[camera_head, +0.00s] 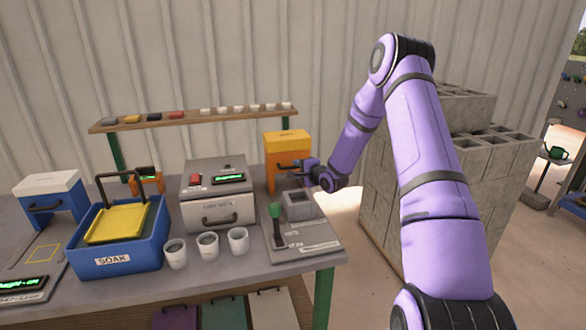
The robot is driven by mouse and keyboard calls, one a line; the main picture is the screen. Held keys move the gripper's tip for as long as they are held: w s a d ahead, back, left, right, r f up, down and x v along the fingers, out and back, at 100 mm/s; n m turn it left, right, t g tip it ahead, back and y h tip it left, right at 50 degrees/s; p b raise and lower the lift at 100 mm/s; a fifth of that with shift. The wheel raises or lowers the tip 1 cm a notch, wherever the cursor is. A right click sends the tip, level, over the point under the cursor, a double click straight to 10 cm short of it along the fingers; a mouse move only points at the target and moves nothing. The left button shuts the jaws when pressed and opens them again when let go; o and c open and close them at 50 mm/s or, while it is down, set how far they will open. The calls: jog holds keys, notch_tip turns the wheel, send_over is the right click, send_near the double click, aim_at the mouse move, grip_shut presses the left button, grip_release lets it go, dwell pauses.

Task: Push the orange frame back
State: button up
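The orange frame (287,145) stands upright at the back right of the table, behind a grey block mould (298,205) on the press base. Its front bears a dark handle, partly hidden by my gripper. My gripper (296,168) is at the front of the frame, at the handle's height, coming in from the right. It is too small and overlapped to tell whether the fingers are closed on the handle or only beside it.
A green-knobbed lever (276,222) stands at the press's left front. Left of it are a grey oven box (214,192), several white cups (207,246) and a blue soak tub (117,252). A shelf (200,118) runs behind. Stacked grey concrete blocks (400,200) stand right of the table.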

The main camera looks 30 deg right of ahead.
jog(key=v, duration=0.6)
jog(key=shift+s, duration=0.35)
jog(key=shift+a+r, duration=0.15)
jog(key=shift+r, duration=0.15)
jog(key=s+a+r+n+g+h, duration=0.25)
jog(key=s+a+r+n, duration=0.3)
jog(key=r, duration=0.45)
jog(key=s+a+r+n+g+h, duration=0.1)
jog(key=s+a+r+n+g, duration=0.35)
jog(key=r, duration=0.65)
jog(key=s+a+r+n+g, duration=0.1)
jog(key=s+a+r+n, duration=0.1)
jog(key=s, duration=0.8)
jog(key=s+a+r+n+g+y, duration=0.1)
jog(key=s+a, duration=0.4)
jog(key=s, duration=0.6)
jog(key=s+a+r+n+g, duration=0.1)
jog(key=s+a+r+n, duration=0.2)
jog(key=s, duration=0.7)
jog(key=shift+s+a+r+n, duration=0.4)
jog(key=shift+a+n, duration=0.25)
jog(key=shift+n, duration=0.15)
